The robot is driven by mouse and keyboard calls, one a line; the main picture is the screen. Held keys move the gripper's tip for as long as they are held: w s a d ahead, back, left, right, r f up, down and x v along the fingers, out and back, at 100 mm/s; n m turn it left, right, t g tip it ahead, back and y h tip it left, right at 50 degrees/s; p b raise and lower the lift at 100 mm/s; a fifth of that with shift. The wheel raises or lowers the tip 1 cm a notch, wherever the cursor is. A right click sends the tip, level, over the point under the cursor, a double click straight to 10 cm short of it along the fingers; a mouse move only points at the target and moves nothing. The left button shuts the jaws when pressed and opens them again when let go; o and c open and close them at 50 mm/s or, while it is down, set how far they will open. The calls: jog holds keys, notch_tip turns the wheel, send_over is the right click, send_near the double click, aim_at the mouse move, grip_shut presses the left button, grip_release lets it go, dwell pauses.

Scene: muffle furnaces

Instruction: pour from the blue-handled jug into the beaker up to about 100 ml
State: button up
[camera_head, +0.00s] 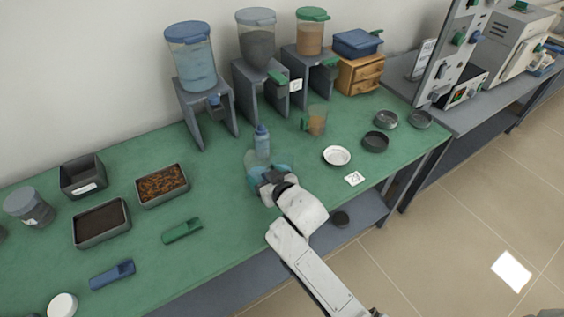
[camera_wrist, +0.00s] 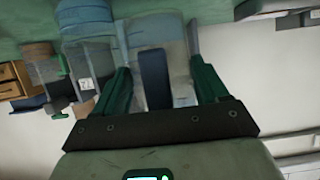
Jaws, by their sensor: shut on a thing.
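My gripper (camera_wrist: 157,88) has its green fingers on either side of a blue handle, with a clear jug body (camera_wrist: 175,40) behind it in the wrist view. The gripper (camera_head: 265,174) is over the middle of the green table in the head view, where it and my arm hide most of the jug. Just beyond it stands a small pale blue bottle-like vessel (camera_head: 262,138) with a darker blue top. I cannot clearly make out the beaker or its level, nor the liquid level in the jug.
Dispensers stand along the back, the left one (camera_head: 195,65) with blue liquid. A green-handled jug (camera_head: 316,122) with brown contents stands right of the gripper, near a white dish (camera_head: 337,156) and dark dishes (camera_head: 375,142). Trays (camera_head: 101,240) and scoops (camera_head: 182,231) lie left.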

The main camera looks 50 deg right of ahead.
jog(key=shift+r, duration=0.1)
jog(key=shift+r+p, duration=2.2)
jog(key=shift+r, duration=0.3)
